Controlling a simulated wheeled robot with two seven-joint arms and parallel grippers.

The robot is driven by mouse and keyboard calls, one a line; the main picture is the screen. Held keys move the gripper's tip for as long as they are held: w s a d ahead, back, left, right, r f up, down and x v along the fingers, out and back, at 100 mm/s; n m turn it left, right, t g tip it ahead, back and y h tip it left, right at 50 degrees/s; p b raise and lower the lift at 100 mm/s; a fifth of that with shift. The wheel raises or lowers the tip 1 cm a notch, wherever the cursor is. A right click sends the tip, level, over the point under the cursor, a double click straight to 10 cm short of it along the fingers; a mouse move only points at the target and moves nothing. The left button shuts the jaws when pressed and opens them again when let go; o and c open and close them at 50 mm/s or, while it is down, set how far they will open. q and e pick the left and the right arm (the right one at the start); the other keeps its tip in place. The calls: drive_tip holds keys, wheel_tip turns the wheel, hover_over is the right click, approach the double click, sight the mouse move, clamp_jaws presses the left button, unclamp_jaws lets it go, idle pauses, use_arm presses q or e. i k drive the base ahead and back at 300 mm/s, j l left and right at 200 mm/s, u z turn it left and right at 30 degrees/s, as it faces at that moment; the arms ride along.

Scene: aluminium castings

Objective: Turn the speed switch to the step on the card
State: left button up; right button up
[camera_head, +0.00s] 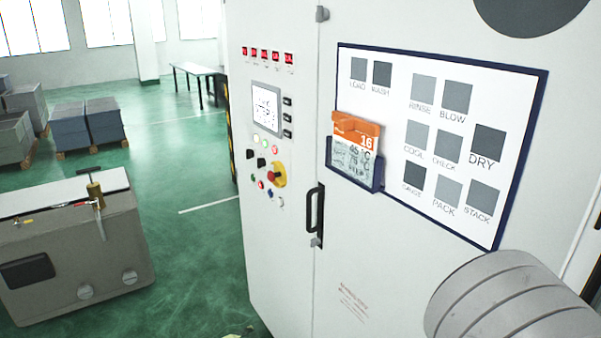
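The card (357,133) has an orange top and a white number 16. It stands in a blue-framed holder (378,188) on the machine's white door; the smaller lines include "45 °C", and the rest is too small to read surely. The control panel is on the narrow cabinet face to the left. It has small black knobs (261,162), coloured buttons and a red rotary handle on a yellow plate (279,175). I cannot tell which knob is the speed switch or where it points. Neither gripper is in view.
A blue-framed board (400,70) with grey labelled squares is on the door. A black door handle (315,210) sticks out beside the panel. A grey ribbed cylinder (505,300) fills the lower right. A grey bench unit (75,250) stands left; green floor (195,260) between is open.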

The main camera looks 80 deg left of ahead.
sight(260, 162)
drive_tip(key=u, duration=2.95)
drive_tip(key=i+j+z, duration=0.15)
drive_tip(key=z, duration=0.2)
drive_tip(key=i+j+z, duration=0.2)
drive_tip(key=z, duration=0.15)
drive_tip(key=i+j, duration=0.15)
drive_tip(key=j, duration=0.15)
drive_tip(key=i+j, duration=0.2)
drive_tip(key=i+j+z, duration=0.1)
drive_tip(key=j, duration=0.35)
drive_tip(key=i+l, duration=0.05)
